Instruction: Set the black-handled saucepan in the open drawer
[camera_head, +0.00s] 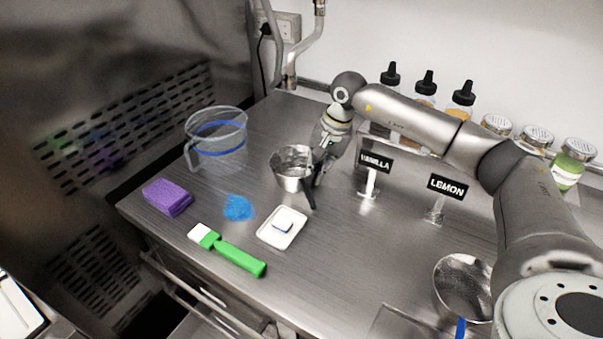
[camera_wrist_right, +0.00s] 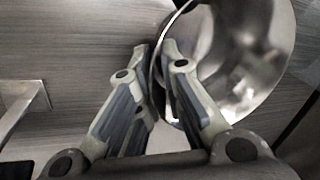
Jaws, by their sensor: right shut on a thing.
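The black-handled saucepan (camera_head: 290,178) is a small shiny metal pan near the middle of the counter. In the right wrist view, the fingers (camera_wrist_right: 166,85) close at the edge of the pan (camera_wrist_right: 245,60); the exact grip point is partly hidden. A drawer front with a handle bar (camera_head: 188,288) shows below the counter's front edge; I cannot tell how far it is open. My left gripper is not in view.
A clear pitcher (camera_head: 217,145), purple sponge (camera_head: 167,198), blue scrubber (camera_head: 238,207), white dish (camera_head: 282,228) and green brush (camera_head: 238,260) lie left and in front. Sign stands (camera_head: 447,187), bottles (camera_head: 425,82) and a blue-handled pan (camera_head: 462,283) are to the right.

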